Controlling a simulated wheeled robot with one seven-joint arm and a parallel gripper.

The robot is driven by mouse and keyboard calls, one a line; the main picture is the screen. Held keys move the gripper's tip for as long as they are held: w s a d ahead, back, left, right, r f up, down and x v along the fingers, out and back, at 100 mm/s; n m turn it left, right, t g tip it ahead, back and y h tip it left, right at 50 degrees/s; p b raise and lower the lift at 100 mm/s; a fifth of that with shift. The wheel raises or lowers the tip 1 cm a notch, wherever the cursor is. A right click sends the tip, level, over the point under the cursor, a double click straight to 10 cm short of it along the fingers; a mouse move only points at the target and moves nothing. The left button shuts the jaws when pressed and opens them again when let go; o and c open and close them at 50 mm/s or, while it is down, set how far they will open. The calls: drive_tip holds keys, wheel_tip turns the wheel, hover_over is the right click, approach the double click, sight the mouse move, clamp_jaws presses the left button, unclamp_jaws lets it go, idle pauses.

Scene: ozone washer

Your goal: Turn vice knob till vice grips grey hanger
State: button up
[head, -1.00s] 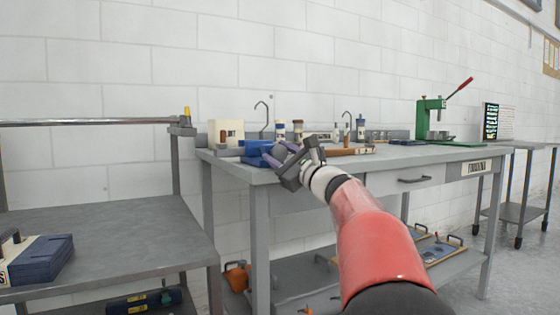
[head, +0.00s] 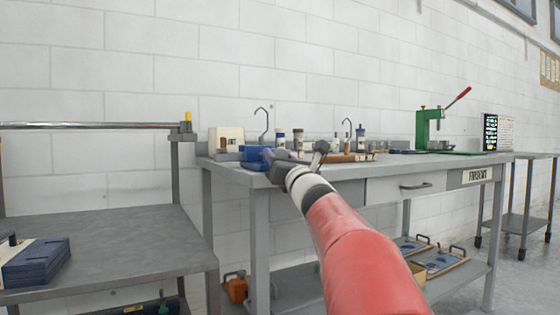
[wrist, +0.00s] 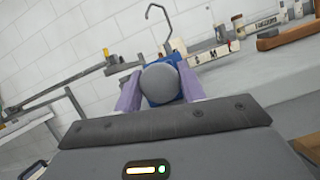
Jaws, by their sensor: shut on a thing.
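The blue vice (head: 252,157) sits at the left end of the grey workbench. Its round grey knob (wrist: 160,82) is between the two purple fingers of my gripper (wrist: 160,92) in the wrist view, and the fingers are shut on it. In the head view my gripper (head: 274,157) hides the knob and part of the vice. The grey hanger (head: 263,122) is a thin hook standing upright behind the vice, and it also shows in the wrist view (wrist: 157,24). Its lower end is hidden, so I cannot tell whether the jaws touch it.
The workbench (head: 375,186) also bears bottles (head: 298,142), a second hook (head: 347,130) and a green press (head: 427,128) with a red lever. A lower grey table (head: 100,245) stands at the left. The white wall is behind.

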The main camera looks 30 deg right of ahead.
drive_tip(key=shift+r+m, duration=0.1)
drive_tip(key=shift+m, duration=0.4)
drive_tip(key=o, duration=0.9)
drive_tip(key=v, duration=0.7)
drive_tip(key=shift+s+a, duration=0.1)
drive_tip(key=shift+s, duration=0.25)
